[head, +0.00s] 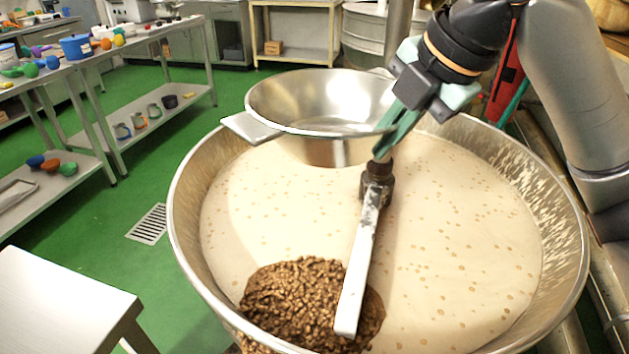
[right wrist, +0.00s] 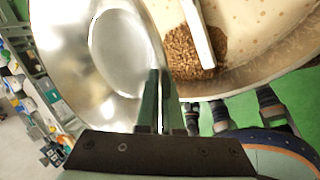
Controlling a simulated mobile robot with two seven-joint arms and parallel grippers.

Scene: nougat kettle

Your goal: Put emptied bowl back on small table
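The steel bowl (head: 320,98) is empty and hangs above the far side of the kettle, roughly level. My right gripper (head: 396,132) is shut on its right rim. In the right wrist view, the two fingers (right wrist: 158,105) close together at the edge of the bowl (right wrist: 95,60), whose shiny inside is bare. The small table (head: 58,300) with a pale grey top stands at the lower left of the head view, partly cut off, and its visible top is bare. My left gripper does not show.
The large kettle (head: 180,215) holds cream-coloured nougat, with a heap of brown nuts (head: 308,298) at its near side. A metal stirrer arm (head: 358,270) stands in its middle. Metal shelves with coloured tools (head: 75,48) line the left. Green floor (head: 95,235) lies open between kettle and shelves.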

